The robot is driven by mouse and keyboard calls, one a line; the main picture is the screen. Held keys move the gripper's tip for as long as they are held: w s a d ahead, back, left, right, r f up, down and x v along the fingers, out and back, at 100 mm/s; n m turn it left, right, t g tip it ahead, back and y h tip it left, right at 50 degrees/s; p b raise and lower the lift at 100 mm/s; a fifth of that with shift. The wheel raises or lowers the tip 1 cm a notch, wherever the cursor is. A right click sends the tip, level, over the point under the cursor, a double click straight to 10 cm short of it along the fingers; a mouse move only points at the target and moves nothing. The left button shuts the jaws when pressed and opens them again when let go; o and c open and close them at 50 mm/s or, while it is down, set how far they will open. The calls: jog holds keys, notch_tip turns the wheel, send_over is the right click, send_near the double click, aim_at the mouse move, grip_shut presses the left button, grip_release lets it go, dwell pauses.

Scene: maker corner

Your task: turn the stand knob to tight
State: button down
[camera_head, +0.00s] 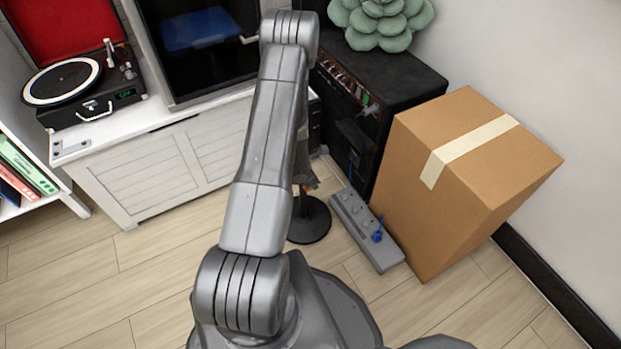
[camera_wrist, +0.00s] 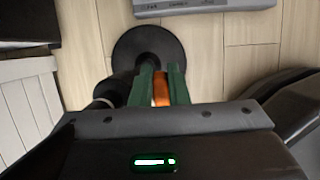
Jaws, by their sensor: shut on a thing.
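The stand has a round black base (camera_head: 310,222) on the floor, just right of my arm in the head view. In the wrist view the base (camera_wrist: 148,50) lies below a dark upright post. My gripper (camera_wrist: 160,72) has green fingers, one on each side of an orange knob (camera_wrist: 161,92), and is shut on it. The knob is beside the stand's post. In the head view my arm hides most of the post and nearly all of the gripper. I cannot tell which way the knob is turned.
A grey power strip (camera_head: 362,228) with a blue plug lies right of the stand. A cardboard box (camera_head: 470,180) and a black amplifier (camera_head: 385,95) stand beyond it. A white cabinet (camera_head: 150,175) with a record player (camera_head: 85,85) is at left. Front left floor is clear.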

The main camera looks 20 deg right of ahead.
jog(key=shift+d+f+y+p, duration=0.15)
jog(key=shift+y+p, duration=0.85)
jog(key=shift+p, duration=0.6)
jog(key=c, duration=1.7)
grip_release()
jog(key=shift+f+b, duration=0.15)
jog(key=shift+b, duration=0.65)
